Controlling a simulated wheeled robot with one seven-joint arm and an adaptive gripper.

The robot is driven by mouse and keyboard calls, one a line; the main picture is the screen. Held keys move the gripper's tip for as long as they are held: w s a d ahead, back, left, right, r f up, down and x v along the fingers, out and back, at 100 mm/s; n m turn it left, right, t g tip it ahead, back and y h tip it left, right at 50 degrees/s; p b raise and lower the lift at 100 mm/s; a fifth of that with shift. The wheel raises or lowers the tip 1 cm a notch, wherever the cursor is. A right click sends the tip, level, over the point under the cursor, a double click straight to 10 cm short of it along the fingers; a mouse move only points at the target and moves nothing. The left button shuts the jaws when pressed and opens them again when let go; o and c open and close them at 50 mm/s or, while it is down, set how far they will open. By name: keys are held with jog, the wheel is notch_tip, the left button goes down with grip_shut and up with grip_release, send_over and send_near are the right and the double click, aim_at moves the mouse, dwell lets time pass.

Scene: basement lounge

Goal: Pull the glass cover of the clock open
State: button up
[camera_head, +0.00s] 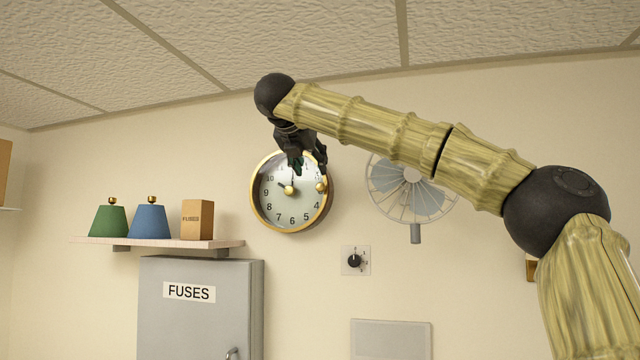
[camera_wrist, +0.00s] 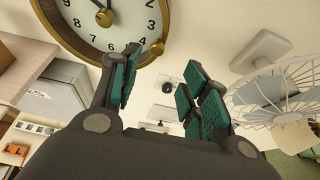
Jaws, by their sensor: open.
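The round clock (camera_head: 278,214) hangs on the far wall, with a gold rim, a pale dial and black numerals. A small gold knob (camera_head: 321,186) sits on the right side of its rim, and it also shows in the wrist view (camera_wrist: 157,48). The cover looks closed against the dial. My gripper (camera_head: 308,168) is in front of the clock's upper right part and hides some numerals there. In the wrist view its green-padded fingers (camera_wrist: 165,85) are spread apart with nothing between them. The knob lies just beyond the left finger; I cannot tell whether they touch.
A wire-caged fan (camera_head: 411,188) is on the wall right of the clock. A shelf (camera_head: 160,242) at left holds green and blue shades and a small box. A grey fuse cabinet (camera_head: 200,325) and a rotary switch (camera_head: 355,261) are below. The ceiling is close above my arm.

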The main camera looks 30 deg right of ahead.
aim_at(320, 186)
jog(key=p+x, duration=0.3)
jog(key=x, duration=0.5)
jog(key=shift+w+p, duration=0.15)
jog(key=shift+p, duration=0.15)
jog(key=shift+p+x, duration=0.35)
jog(key=shift+x, duration=0.7)
jog(key=shift+a, duration=0.1)
grip_shut()
